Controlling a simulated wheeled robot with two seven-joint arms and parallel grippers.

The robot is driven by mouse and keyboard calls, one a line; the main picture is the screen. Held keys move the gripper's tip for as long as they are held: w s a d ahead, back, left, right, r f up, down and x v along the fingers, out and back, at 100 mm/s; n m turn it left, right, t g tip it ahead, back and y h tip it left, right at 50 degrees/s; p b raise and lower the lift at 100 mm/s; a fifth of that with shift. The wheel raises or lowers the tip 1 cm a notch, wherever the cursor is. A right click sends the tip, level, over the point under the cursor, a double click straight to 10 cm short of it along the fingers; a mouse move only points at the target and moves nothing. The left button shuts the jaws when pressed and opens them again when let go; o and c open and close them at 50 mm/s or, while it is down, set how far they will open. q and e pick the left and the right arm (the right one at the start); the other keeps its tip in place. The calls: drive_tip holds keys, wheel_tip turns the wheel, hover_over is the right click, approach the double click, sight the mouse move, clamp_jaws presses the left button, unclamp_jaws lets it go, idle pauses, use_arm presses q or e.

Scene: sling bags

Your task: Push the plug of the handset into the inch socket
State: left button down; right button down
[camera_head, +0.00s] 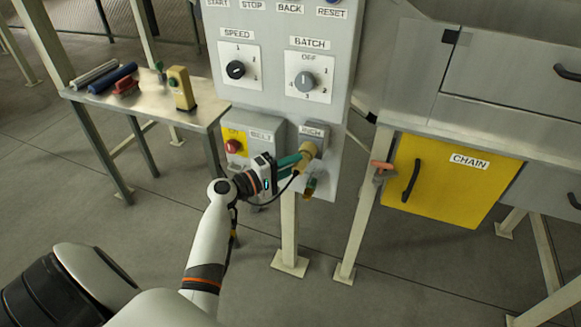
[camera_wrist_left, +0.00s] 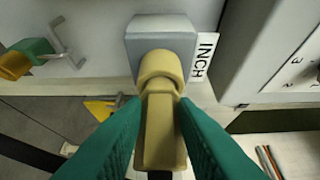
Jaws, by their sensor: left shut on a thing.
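My left gripper (camera_head: 298,160) is shut on the yellow plug (camera_head: 309,150), in front of the panel. In the left wrist view the green fingers (camera_wrist_left: 160,125) grip the plug (camera_wrist_left: 160,95) from both sides. The plug's far end meets the grey inch socket housing (camera_wrist_left: 160,28), beside the INCH label (camera_wrist_left: 203,58). I cannot tell how deep the plug sits. In the head view the inch socket housing (camera_head: 318,135) is partly behind the plug. A yellow handset-like box (camera_head: 181,88) stands on the side bench. My right gripper is not in view.
A green and yellow piece (camera_head: 310,186) hangs on a hook just below the socket; it also shows in the wrist view (camera_wrist_left: 28,55). The BELT box (camera_head: 262,135) with a red button is left of it. A yellow CHAIN door (camera_head: 450,185) stands at right.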

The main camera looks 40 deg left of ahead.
use_arm(q)
drive_tip(key=shift+w, duration=0.15)
drive_tip(key=shift+w, duration=0.1)
drive_tip(key=c, duration=1.5)
unclamp_jaws()
drive_tip(key=shift+w, duration=0.1)
drive_tip(key=o, duration=0.4)
drive_tip(key=shift+a, duration=0.1)
drive_tip(key=b+v, duration=0.2)
drive_tip(key=v, duration=1)
drive_tip(key=shift+b, duration=0.35)
